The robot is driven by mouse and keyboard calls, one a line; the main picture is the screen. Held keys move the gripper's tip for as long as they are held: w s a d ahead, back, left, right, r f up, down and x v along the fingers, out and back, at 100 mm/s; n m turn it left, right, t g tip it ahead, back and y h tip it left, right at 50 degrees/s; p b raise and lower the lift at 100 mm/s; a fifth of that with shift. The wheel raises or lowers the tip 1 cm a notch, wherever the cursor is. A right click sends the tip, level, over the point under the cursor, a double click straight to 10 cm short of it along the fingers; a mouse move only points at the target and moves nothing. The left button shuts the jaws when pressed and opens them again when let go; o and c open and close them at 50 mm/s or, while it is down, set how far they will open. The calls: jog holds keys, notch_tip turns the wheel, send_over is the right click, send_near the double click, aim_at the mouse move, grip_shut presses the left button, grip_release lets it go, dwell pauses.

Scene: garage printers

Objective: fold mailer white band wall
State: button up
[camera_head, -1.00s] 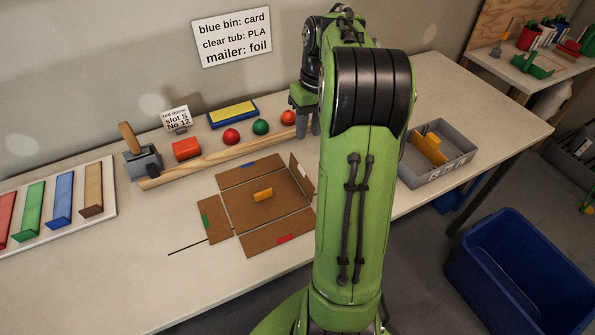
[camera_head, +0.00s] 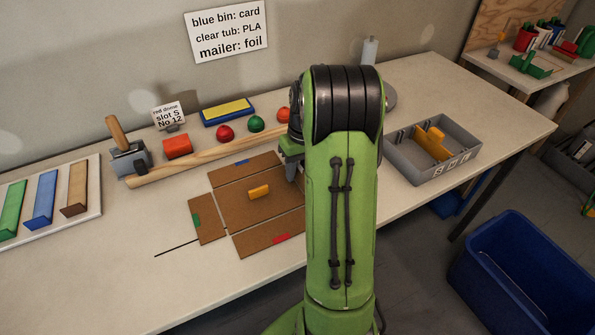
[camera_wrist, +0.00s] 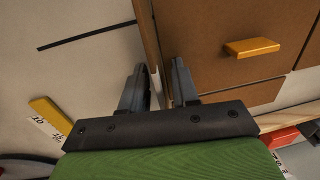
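The mailer (camera_head: 235,208) is a flat brown sheet on the table, with blue, green and red bands on its visible walls. A small orange block (camera_head: 260,191) lies on its middle. In the head view my gripper (camera_head: 293,168) is at the mailer's right edge, partly behind my arm.
A grey sorting tray (camera_head: 408,172) with yellow pieces stands to the right. A blue bin (camera_head: 520,270) is on the floor. The table front left is clear.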

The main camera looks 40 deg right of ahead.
jog(key=shift+c, duration=0.4)
jog(key=shift+r, duration=0.1)
grip_shut()
